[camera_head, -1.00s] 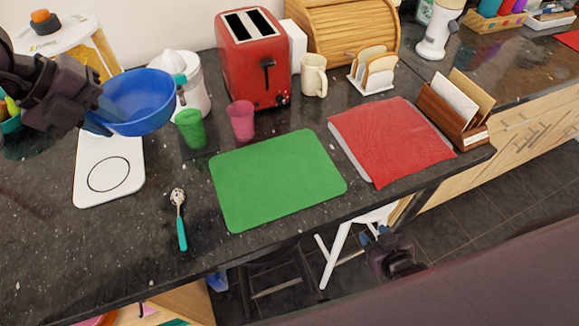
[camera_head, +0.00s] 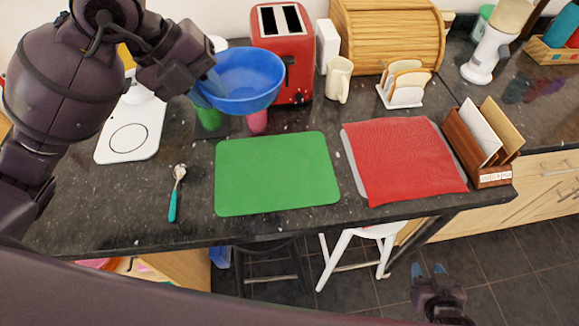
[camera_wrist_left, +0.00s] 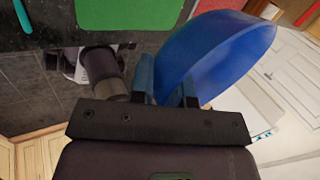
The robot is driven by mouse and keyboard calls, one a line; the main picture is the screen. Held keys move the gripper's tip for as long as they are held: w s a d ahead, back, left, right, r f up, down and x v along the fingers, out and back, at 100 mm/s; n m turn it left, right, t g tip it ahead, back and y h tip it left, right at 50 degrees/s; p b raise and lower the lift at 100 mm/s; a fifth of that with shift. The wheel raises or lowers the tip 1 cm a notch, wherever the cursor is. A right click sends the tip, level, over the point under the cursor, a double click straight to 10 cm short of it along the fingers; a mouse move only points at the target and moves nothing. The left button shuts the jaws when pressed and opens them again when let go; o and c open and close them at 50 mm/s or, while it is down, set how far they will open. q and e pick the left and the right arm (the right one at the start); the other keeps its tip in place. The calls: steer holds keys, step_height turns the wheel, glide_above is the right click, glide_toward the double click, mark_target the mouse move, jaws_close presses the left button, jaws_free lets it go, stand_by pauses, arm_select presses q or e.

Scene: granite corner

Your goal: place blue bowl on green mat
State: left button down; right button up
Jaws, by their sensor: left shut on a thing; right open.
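The blue bowl (camera_head: 245,82) is held upright in the air by my left gripper (camera_head: 206,88), which is shut on its left rim. In the head view it is above the back of the counter, in front of the red toaster and partly over the green and pink cups. The bowl also shows in the left wrist view (camera_wrist_left: 220,55), beside the fingers. The green mat (camera_head: 277,174) lies flat and bare on the counter, below the bowl in the head view. Its edge shows in the left wrist view (camera_wrist_left: 130,12). My right gripper (camera_head: 432,272) is open and empty, low in front of the counter.
A teal-handled spoon (camera_head: 175,195) lies left of the mat. A red cloth (camera_head: 405,160) lies right of it. A green cup (camera_head: 208,118) and a pink cup (camera_head: 257,122) stand behind the mat. The red toaster (camera_head: 292,70) and a cream mug (camera_head: 339,80) stand further back.

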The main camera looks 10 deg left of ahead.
arm_select(q)
steer(key=shift+f, duration=0.25)
steer(key=b, duration=0.2)
glide_above(242, 175)
steer(key=a, duration=0.2)
steer(key=f, duration=1.4)
steer(key=shift+s+d+f, duration=0.15)
steer(key=shift+s+f, duration=0.1)
steer(key=shift+s, duration=0.15)
steer(key=shift+f, duration=0.65)
step_height(242, 175, down, 4)
steer(key=shift+r+b, duration=0.1)
steer(key=shift+b, duration=0.4)
steer(key=c, duration=1.1)
jaws_free()
